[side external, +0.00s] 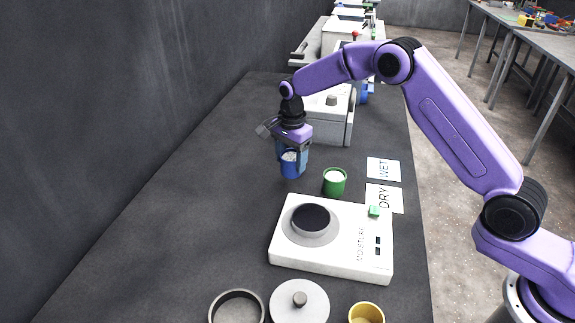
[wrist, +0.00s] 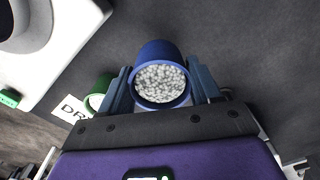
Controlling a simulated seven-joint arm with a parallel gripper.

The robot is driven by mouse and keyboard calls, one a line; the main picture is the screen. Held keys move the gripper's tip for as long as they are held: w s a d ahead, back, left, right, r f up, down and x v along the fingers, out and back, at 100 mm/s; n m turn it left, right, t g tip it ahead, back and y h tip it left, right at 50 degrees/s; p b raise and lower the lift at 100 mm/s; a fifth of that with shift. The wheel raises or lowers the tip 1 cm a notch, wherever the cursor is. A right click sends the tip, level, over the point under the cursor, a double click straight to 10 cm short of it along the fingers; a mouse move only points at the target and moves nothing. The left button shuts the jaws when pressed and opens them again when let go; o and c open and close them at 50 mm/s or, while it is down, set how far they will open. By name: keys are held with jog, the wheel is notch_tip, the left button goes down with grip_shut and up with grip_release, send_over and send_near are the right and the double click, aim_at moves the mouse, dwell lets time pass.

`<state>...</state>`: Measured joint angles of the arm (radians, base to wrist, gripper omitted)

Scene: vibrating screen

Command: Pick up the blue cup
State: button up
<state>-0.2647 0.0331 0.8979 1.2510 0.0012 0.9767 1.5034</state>
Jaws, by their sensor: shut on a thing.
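The blue cup (side external: 291,168) is filled with white pellets and is between the fingers of my gripper (side external: 291,153). In the wrist view, the blue cup (wrist: 158,58) sits between the two blue-grey fingers of my gripper (wrist: 160,82), which touch its sides. My gripper is shut on the cup. The cup looks roughly upright in the side view. I cannot tell for sure whether its base is clear of the dark table.
A green cup (side external: 335,182) with white contents stands close to the right. WET (side external: 383,168) and DRY (side external: 384,198) cards lie beyond it. A white moisture meter (side external: 332,262), a yellow cup (side external: 366,312), a lid (side external: 299,303) and a ring dish (side external: 236,308) are nearer. The table's left side is clear.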

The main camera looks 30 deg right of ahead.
jog(key=s+d+r, duration=0.2)
jog(key=s+r, duration=0.6)
jog(key=s, duration=0.4)
jog(key=s+a+f+n, duration=0.1)
jog(key=s+a+n, duration=0.1)
jog(key=a, duration=0.3)
jog(key=s+a+f+n, duration=0.1)
jog(key=s+a+n, duration=0.1)
jog(key=a, duration=0.3)
jog(key=s+a+f+n, duration=0.1)
jog(key=s+a, duration=0.3)
jog(key=a, duration=0.1)
jog(key=shift+s+a+n, duration=0.15)
jog(key=shift+s+n, duration=0.05)
jog(key=shift+n, duration=0.2)
jog(key=shift+d+r+y, duration=0.1)
jog(key=shift+d+y, duration=0.15)
jog(key=shift+y, duration=0.25)
jog(key=shift+w+d+g+y, duration=0.25)
jog(key=shift+d+g+y, duration=0.15)
jog(key=shift+d+y, duration=0.35)
jog(key=d+y, duration=0.1)
jog(key=y, duration=0.1)
jog(key=d+g+y, duration=0.1)
jog(key=shift+w+d+r, duration=0.3)
jog(key=shift+w, duration=0.1)
jog(key=shift+g+y, duration=0.4)
jog(key=shift+y, duration=1.05)
